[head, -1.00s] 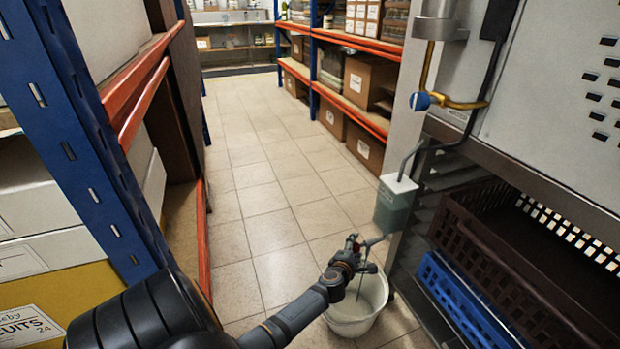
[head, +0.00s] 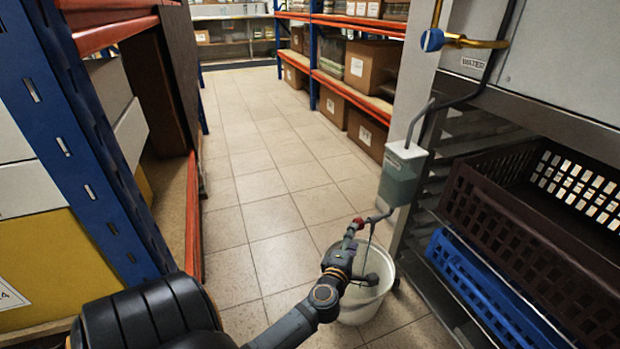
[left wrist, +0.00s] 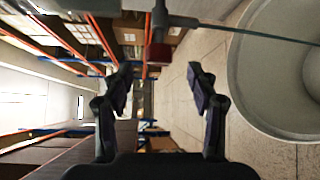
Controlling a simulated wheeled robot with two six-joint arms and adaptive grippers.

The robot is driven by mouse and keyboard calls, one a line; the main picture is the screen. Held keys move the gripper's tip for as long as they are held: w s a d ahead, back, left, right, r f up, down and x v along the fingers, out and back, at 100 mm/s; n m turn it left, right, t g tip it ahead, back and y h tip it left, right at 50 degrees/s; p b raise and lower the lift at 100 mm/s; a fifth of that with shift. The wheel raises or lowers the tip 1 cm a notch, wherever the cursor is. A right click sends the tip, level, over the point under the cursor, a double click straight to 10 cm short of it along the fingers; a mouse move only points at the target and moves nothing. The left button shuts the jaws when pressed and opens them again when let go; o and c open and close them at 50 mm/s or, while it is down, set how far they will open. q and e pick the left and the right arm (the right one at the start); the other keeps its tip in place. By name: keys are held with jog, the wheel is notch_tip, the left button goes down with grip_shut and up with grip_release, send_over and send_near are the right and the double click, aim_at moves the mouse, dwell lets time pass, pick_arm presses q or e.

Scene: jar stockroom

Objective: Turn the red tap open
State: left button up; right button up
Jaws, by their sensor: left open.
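The red tap (head: 357,222) sits at the left end of a thin grey pipe below a grey-green box (head: 403,172). In the left wrist view the red tap (left wrist: 158,52) shows ahead of my fingertips, between them across the picture. My left gripper (head: 345,250) is just below and nearer than the tap in the head view. In the left wrist view the left gripper (left wrist: 160,82) has its two fingers wide apart with nothing between them. I cannot tell whether a finger touches the tap. My right gripper is not in view.
A white bucket (head: 365,312) stands on the floor under the pipe; a thin line runs down into it. A blue valve (head: 432,40) is on a brass pipe. A dark crate (head: 520,225) and a blue crate (head: 480,290) are at right. The tiled aisle (head: 265,180) is clear.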

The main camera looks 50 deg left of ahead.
pick_arm(q)
jog(key=s+d+f+m+g+h+p, duration=0.2)
jog(key=s+m+p, duration=0.4)
jog(key=p, duration=0.5)
jog(key=s+d+f+m+g+h+p, duration=0.2)
jog(key=s+m+p, duration=0.4)
jog(key=s+p, duration=0.3)
jog(key=s+d+f+m+g+h+p, duration=0.2)
jog(key=s+m+g+p, duration=0.2)
jog(key=p, duration=0.9)
jog(key=s+m, duration=0.2)
jog(key=s, duration=0.2)
jog(key=shift+d+m+g+p, duration=0.3)
jog(key=shift+m, duration=0.1)
